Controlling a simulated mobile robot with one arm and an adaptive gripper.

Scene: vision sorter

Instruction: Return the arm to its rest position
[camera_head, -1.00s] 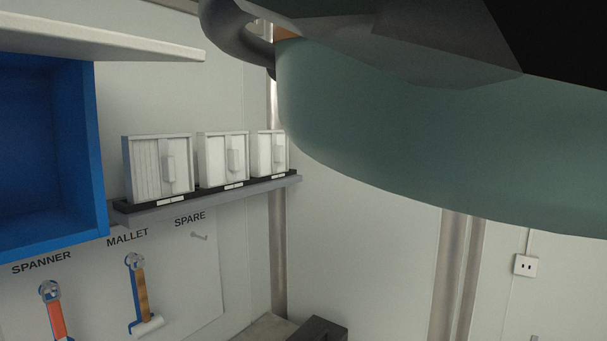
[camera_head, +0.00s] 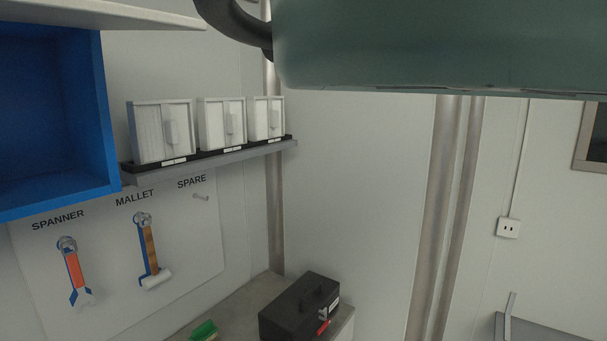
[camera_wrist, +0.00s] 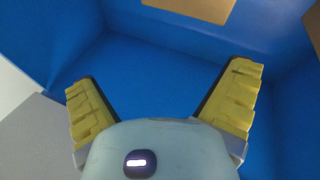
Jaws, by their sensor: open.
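My gripper (camera_wrist: 165,85) shows in the wrist view with its two yellow-padded fingers spread wide. It is open, and nothing is between the fingers. It points towards the inside of a blue box (camera_wrist: 145,65) that fills most of that view. In the head view a large green-grey part of my own arm spans the upper right, close to the camera. My gripper is not visible in the head view.
A blue open cabinet (camera_head: 50,120) is at the left. A shelf (camera_head: 215,156) holds white boxes (camera_head: 222,122). Below hang a spanner (camera_head: 73,268) and a mallet (camera_head: 150,250). A black toolbox (camera_head: 298,306) and a green item (camera_head: 203,331) are on the counter (camera_head: 258,292).

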